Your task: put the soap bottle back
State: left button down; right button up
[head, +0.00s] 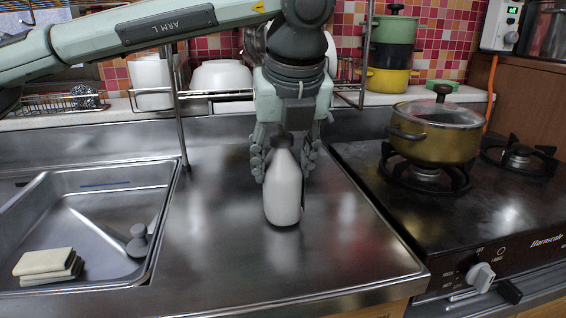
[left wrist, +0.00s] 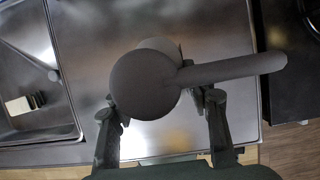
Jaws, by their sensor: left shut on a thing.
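The soap bottle (head: 283,190) is white with a dark grey pump top and is upright at the middle of the steel counter (head: 340,255). In the head view I cannot tell if its base touches the counter. My left gripper (head: 285,165) comes down from above and is shut on the bottle near its neck, one finger on each side. In the left wrist view the round pump head and long spout (left wrist: 230,70) of the bottle hide most of its body, between the fingers of the left gripper (left wrist: 163,112). My right gripper is out of both views.
The sink (head: 90,220) is at the left, with folded sponges or cloths (head: 48,264) and a grey stopper (head: 138,241) in it. A gas stove with a lidded pot (head: 437,130) is at the right. A wire rail (head: 205,94) runs behind. The counter around the bottle is clear.

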pick_arm(q)
jog(key=c, duration=0.7)
grip_release()
jog(key=shift+c, duration=0.2)
jog(key=shift+r, duration=0.1)
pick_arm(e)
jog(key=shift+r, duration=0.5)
pick_arm(q)
jog(key=shift+s+r, duration=0.1)
jog(key=shift+r, duration=0.15)
jog(key=v, duration=1.1)
jog(key=shift+r, duration=0.25)
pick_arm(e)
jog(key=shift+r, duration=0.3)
pick_arm(q)
jog(key=shift+s+d, duration=0.1)
jog(key=shift+s, duration=0.05)
